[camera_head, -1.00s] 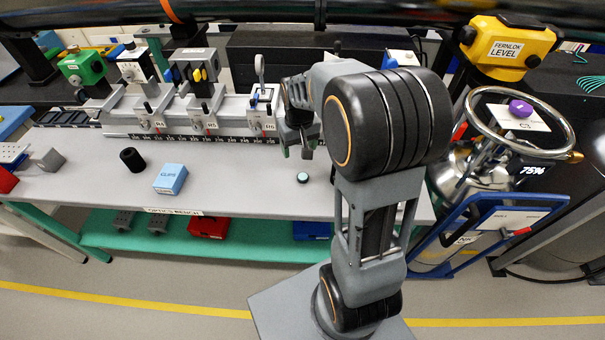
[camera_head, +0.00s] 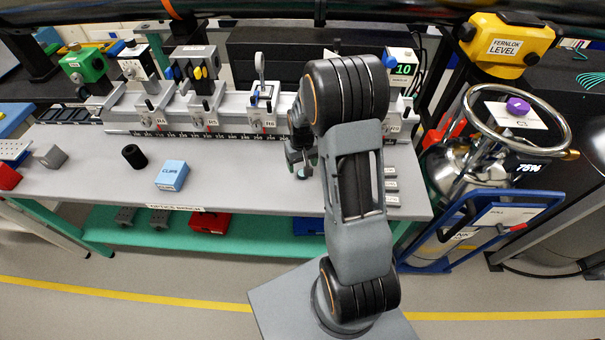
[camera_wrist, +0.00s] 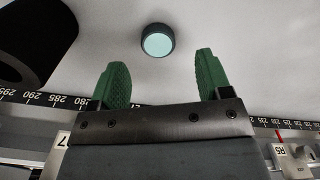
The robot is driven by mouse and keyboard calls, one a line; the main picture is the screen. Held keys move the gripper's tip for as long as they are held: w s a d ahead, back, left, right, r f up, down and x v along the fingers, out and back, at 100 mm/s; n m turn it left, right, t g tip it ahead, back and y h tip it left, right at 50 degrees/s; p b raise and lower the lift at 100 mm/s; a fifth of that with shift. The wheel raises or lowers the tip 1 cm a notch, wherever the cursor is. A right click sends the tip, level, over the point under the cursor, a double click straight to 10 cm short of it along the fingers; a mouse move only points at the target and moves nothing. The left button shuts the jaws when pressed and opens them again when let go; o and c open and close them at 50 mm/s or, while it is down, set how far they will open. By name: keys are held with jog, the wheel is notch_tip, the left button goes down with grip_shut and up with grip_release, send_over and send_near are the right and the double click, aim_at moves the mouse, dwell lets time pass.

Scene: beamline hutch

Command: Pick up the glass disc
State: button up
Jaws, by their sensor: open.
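The glass disc (camera_wrist: 157,41) is a small pale teal round with a dark rim, lying on the bench top in the wrist view. My gripper (camera_wrist: 157,75) is open and empty, with its two green fingers apart. In that view the disc lies beyond the fingertips, roughly centred between them and not held. In the head view my gripper (camera_head: 301,168) is low over the bench, and a bit of teal shows beside its fingers. My arm and gripper hide most of the disc there.
A black cylinder (camera_head: 134,156) and a blue box (camera_head: 172,175) stand to the left on the bench (camera_head: 240,180). A rail with a scale (camera_head: 225,135) and several mounts runs behind.

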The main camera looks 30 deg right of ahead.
aim_at(302, 171)
jog(key=shift+f+p, duration=0.3)
jog(key=shift+f, duration=1.8)
jog(key=shift+c, duration=0.3)
jog(key=c, duration=0.9)
